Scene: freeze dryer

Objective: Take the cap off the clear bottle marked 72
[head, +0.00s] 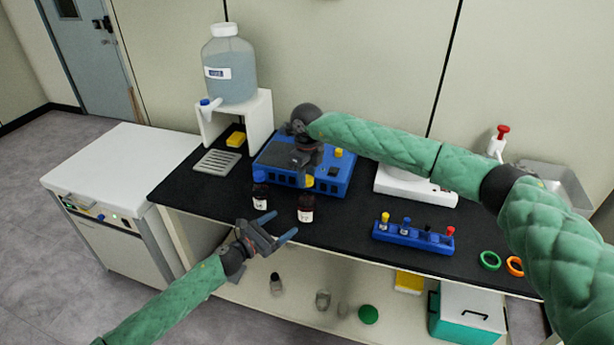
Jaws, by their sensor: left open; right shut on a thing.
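My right gripper (305,172) points down over the front of the blue rack (342,180). It is shut on a small yellow thing (308,183), which looks like a cap; the hand hides part of it. A dark brown bottle with a white label (305,209) stands just below it on the black bench, and another (260,197) stands to its left. My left gripper (277,227) is open and empty in front of the bench edge, below the two bottles. Small clear bottles stand on the lower shelf, one with a dark top (276,283). No number 72 is readable.
A large jug (230,75) stands on a white stand at the back left. A blue holder (412,237) with several coloured caps, a green ring (490,260) and an orange ring (515,266) lie at the right.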

